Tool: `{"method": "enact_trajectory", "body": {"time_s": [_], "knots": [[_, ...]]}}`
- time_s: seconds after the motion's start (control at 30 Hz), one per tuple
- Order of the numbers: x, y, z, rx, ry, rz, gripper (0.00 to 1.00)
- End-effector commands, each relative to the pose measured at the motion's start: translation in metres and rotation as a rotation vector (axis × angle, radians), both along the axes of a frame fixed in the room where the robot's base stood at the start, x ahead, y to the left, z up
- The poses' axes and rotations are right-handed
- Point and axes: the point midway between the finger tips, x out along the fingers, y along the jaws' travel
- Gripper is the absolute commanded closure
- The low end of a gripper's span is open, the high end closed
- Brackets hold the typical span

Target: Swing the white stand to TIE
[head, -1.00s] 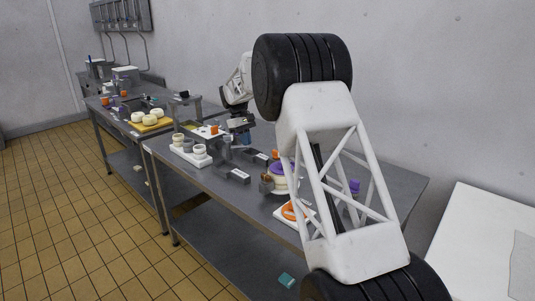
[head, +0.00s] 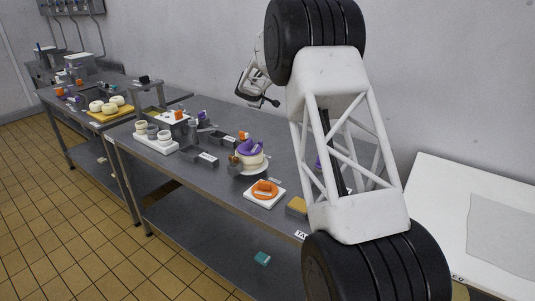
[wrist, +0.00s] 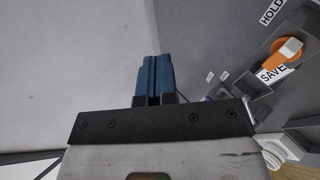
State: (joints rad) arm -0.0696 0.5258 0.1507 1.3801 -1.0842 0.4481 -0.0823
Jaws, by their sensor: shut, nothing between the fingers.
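A white round stand (head: 254,170) is in the middle of the steel table in the head view. It bears a cream, wheel-shaped item topped by something purple (head: 250,147). I cannot make out a TIE label in either view. My gripper (wrist: 152,58) is shut and empty, with its blue fingers together in the wrist view. In the head view my gripper (head: 270,101) is above the back of the table, near the wall, clear of the stand. The stand cannot be made out for certain in the wrist view.
An orange item on a white board (head: 252,201) and a yellow block (head: 297,206) lie right of the stand. A white tray of cups (head: 171,149) and dark bins (head: 201,160) stand left. The wrist view shows an orange knob (wrist: 278,57) by SAVE and HOLD labels.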

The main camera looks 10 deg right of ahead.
Motion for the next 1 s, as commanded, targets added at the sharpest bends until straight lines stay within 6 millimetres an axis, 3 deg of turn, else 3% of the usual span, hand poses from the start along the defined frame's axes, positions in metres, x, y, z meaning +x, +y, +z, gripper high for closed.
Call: {"method": "enact_trajectory", "body": {"time_s": [0.23, 0.47, 0.77, 1.0], "knots": [[0.009, -0.021, 0.003, -0.019, -0.102, 0.278, 1.00], [-0.005, -0.028, -0.009, 0.000, -0.104, 0.561, 1.00], [-0.060, -0.040, -0.042, 0.080, 0.030, 0.918, 1.00], [-0.129, -0.062, -0.074, 0.184, 0.240, 1.160, 1.00]]}}
